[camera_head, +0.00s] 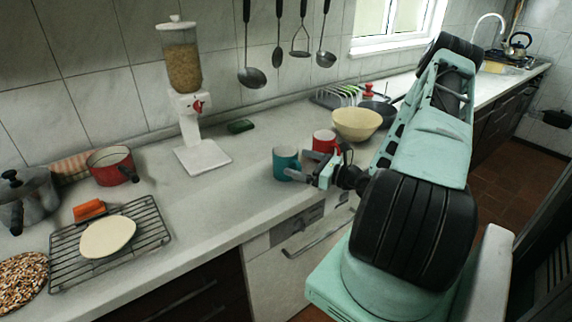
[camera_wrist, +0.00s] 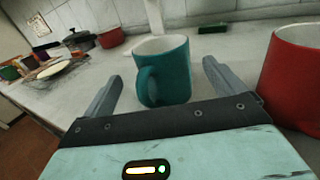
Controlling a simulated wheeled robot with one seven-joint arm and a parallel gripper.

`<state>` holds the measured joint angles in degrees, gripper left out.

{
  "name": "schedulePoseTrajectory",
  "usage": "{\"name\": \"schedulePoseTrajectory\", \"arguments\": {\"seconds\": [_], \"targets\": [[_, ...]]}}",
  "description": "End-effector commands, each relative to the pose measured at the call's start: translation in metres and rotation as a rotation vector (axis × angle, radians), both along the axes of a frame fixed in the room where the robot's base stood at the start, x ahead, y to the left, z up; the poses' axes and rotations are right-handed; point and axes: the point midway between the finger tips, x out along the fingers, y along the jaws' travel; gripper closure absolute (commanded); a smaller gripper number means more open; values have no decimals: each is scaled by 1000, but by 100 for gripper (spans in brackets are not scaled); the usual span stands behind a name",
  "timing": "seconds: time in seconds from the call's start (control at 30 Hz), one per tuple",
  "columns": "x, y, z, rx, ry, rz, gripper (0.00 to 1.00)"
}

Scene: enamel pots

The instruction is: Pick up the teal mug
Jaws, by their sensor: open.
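The teal mug (camera_head: 287,163) stands upright on the counter, near its front edge, in the head view. In the wrist view the teal mug (camera_wrist: 172,72) is straight ahead, with its handle turned to the near left side. My gripper (camera_head: 302,168) is open and reaches toward the mug from the right. In the wrist view its two fingers (camera_wrist: 160,85) point ahead, one to the left and one to the right of the mug. The near side of the mug lies around the fingertip gap. I cannot tell whether either finger touches it.
A red mug (camera_head: 324,141) stands close by, right of my gripper in the wrist view (camera_wrist: 295,75). A cream bowl (camera_head: 357,123) is behind. A cereal dispenser (camera_head: 190,100) and a small green item (camera_head: 241,126) stand farther back. A wire rack (camera_head: 150,222) lies left. Counter left of the mug is clear.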

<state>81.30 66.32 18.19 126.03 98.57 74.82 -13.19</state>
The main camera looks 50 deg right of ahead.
Motion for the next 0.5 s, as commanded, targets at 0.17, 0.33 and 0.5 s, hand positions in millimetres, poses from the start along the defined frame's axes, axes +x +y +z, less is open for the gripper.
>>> {"name": "schedulePoseTrajectory", "arguments": {"seconds": [0.17, 0.33, 0.5], "targets": [[29, 2, 2, 1, -2, 5, 5], [41, 4, 1, 0, -1, 2, 5], [42, 4, 0, 0, -1, 0, 5]]}}
